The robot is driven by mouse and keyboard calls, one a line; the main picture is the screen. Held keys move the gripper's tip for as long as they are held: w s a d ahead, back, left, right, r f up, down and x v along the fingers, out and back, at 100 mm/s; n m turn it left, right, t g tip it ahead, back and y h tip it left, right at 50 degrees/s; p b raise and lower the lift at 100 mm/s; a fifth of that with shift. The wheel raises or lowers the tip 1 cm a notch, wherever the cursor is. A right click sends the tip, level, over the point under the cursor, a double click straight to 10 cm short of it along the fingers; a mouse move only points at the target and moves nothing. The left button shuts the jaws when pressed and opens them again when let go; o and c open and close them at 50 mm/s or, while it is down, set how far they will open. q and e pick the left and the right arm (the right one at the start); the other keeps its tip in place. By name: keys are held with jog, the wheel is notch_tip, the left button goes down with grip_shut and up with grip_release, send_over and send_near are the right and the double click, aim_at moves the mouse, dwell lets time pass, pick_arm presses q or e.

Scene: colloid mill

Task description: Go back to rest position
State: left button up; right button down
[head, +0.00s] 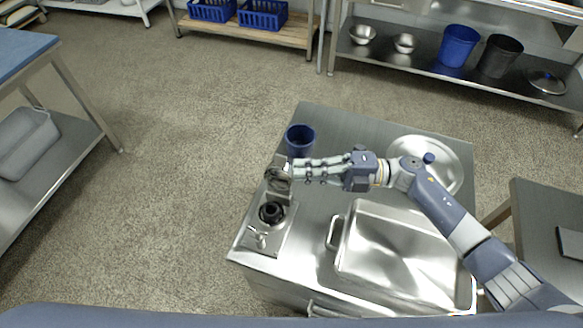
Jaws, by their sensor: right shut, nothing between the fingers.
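My right gripper (298,171) comes in from the right over the steel worktop (339,128). It is shut, with its fingertips pointing left at a small round metal part (278,181) of the colloid mill. I cannot tell whether the fingertips touch this part. The mill (268,229) stands at the worktop's left edge, with a dark round opening (272,212) and a small tap-like handle (257,236) in front. A blue cup (300,139) stands just behind the gripper. My left gripper is not in view.
A steel lidded box (391,250) stands below my right arm, and a round steel lid (450,157) lies behind it. A table (45,54) stands at the left, another (545,215) at the right. Shelves with blue crates (263,15) and bins (458,46) line the back. The left floor is clear.

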jog(key=d, duration=0.8)
jog(key=shift+d+f, duration=0.2)
jog(key=shift+d, duration=0.15)
